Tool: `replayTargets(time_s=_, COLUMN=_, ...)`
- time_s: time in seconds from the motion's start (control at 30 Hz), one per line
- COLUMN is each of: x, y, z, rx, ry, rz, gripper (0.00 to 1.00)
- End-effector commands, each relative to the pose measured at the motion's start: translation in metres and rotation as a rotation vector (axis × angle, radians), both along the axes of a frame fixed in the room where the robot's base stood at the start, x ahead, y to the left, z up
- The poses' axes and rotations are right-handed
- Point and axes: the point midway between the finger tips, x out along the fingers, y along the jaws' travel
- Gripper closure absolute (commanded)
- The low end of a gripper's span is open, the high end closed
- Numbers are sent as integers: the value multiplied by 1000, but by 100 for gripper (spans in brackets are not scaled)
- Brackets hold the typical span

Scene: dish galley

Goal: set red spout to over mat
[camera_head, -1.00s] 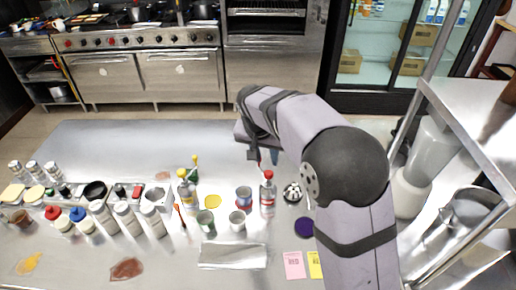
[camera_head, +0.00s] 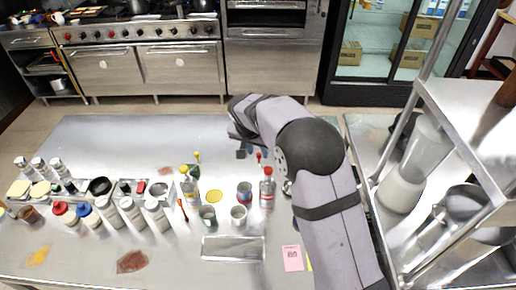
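A clear bottle with a red top (camera_head: 267,190) stands upright on the steel table, right of the middle. A second small red tip (camera_head: 259,157) shows just behind it, close to my gripper; what it belongs to is unclear. My gripper (camera_head: 250,153) is beyond the bottle, low over the table, with its fingers small and dark. I cannot tell whether they are open or touch anything. A yellow round mat (camera_head: 214,196) lies flat left of the bottle. The purple disc seen earlier is now hidden behind my arm.
Cans (camera_head: 244,191), a yellow-topped bottle (camera_head: 189,187) and a green bottle (camera_head: 195,170) stand nearby. A silver tray (camera_head: 233,257) and a pink card (camera_head: 292,258) lie in front. The table's far part (camera_head: 130,140) is clear.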

Motion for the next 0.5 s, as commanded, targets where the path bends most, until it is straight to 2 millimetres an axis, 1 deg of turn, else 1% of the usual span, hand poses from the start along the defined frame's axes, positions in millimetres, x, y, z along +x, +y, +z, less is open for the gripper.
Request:
replayTargets(time_s=0.2, x=5, y=-2, z=-12, rx=0, ry=0, rz=0, gripper=68)
replayTargets(time_s=0.47, x=5, y=-2, z=-14, rx=1, ry=0, rz=0, gripper=68)
replayTargets(time_s=0.5, x=5, y=-2, z=-13, rx=1, ry=0, rz=0, gripper=70)
